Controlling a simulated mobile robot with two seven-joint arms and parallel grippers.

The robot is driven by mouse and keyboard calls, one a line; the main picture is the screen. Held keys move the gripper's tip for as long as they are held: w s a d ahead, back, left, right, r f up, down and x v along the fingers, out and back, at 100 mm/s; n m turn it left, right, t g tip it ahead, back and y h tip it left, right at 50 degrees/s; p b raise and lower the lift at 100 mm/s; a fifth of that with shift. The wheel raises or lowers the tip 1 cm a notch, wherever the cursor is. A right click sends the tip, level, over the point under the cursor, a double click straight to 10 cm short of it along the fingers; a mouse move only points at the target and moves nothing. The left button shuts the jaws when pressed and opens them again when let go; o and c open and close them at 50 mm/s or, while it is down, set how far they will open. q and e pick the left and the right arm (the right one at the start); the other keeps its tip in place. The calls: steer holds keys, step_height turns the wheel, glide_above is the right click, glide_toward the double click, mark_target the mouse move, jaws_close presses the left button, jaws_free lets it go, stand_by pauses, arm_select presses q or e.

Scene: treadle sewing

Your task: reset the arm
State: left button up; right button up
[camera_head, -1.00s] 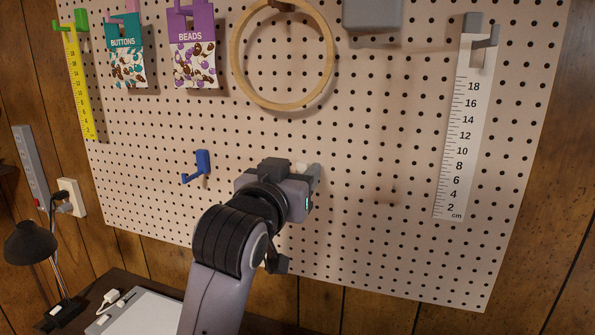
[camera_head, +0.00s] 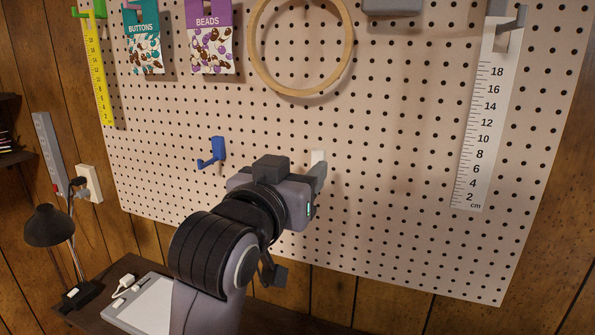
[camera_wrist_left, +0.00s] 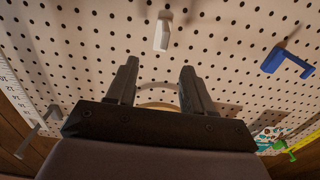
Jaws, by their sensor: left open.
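My left arm comes up from the bottom of the head view, and its gripper (camera_head: 318,178) is in front of the pegboard. The fingers are partly hidden behind the wrist. In the left wrist view the two fingers of the left gripper (camera_wrist_left: 160,75) are apart with nothing between them. A white hook (camera_wrist_left: 163,30) on the board lies just beyond the fingertips there, apart from them. The white hook (camera_head: 318,157) shows only in part in the head view. My right gripper is not in view.
The pegboard (camera_head: 400,150) holds a blue hook (camera_head: 212,153), a wooden hoop (camera_head: 257,65), bead (camera_head: 210,45) and button (camera_head: 145,45) packets, a yellow ruler (camera_head: 98,70) and a white ruler (camera_head: 482,135). A black lamp (camera_head: 48,226) stands at lower left.

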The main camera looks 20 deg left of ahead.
arm_select(q)
steer(key=s+a+f+g, duration=0.2)
steer(key=s+f+g, duration=0.2)
steer(key=f, duration=0.8)
steer(key=s+a+f+g, duration=0.2)
steer(key=s+f+g, duration=0.1)
steer(key=f, duration=0.9)
steer(key=s+a+f+m+g, duration=0.25)
steer(key=s+f+g, duration=0.45)
steer(key=s+f, duration=1)
steer(key=w+d+f+t+h, duration=0.1)
steer(key=w+d+f+t, duration=0.1)
steer(key=w+f+t, duration=0.2)
step_height(320, 180, down, 3)
steer(key=t, duration=0.2)
steer(key=shift+f+t+h, duration=0.2)
steer(key=shift+t+h, duration=0.1)
